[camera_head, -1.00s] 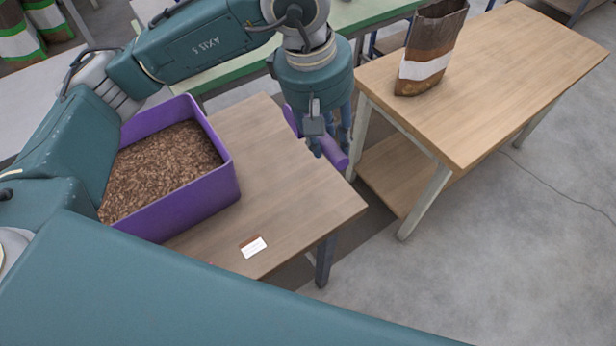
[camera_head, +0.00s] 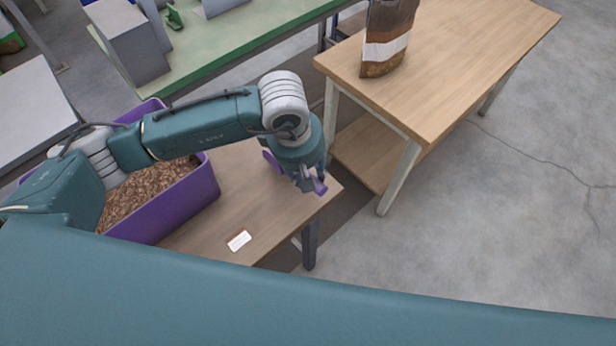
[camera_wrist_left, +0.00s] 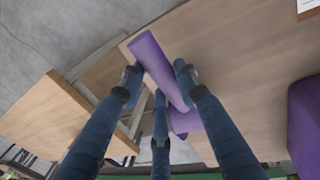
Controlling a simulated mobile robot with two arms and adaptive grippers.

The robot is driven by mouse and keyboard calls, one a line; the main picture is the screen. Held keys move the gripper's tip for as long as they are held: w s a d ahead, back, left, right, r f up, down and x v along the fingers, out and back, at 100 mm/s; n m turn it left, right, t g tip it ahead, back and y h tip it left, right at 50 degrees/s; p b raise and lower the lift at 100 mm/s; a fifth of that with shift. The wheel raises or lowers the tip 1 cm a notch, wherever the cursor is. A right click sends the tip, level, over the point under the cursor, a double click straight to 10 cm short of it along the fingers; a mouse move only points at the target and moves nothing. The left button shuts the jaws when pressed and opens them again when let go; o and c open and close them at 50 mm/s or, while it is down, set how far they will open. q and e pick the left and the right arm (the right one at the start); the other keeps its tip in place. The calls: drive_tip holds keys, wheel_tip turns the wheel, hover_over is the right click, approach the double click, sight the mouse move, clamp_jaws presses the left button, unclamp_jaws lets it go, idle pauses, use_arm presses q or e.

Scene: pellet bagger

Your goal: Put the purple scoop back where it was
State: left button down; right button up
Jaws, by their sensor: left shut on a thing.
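The purple scoop (camera_wrist_left: 160,70) is in my left gripper (camera_wrist_left: 155,85), whose fingers close around its handle in the left wrist view. In the head view the left gripper (camera_head: 308,178) hangs over the right edge of the small wooden table (camera_head: 255,205). Bits of the purple scoop (camera_head: 319,187) show on either side of the fingers; the rest is hidden by the gripper. I cannot tell whether the scoop touches the table. My right gripper is not in view.
A purple bin (camera_head: 185,212) of brown pellets stands on the small table's left, partly behind my arm. A white card (camera_head: 239,240) lies near the front edge. A second wooden table (camera_head: 450,60) holds a brown and white bag (camera_head: 387,45). A gap separates the tables.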

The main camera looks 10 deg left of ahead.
use_arm(q)
wheel_tip(320, 180, down, 4)
drive_tip(key=shift+r+p, duration=0.25)
drive_tip(key=shift+p, duration=0.1)
drive_tip(key=shift+f, duration=0.15)
drive_tip(key=shift+f+b, duration=0.2)
drive_tip(key=shift+b, duration=0.1)
drive_tip(key=c, duration=1.3)
unclamp_jaws()
drive_tip(key=shift+r, duration=0.1)
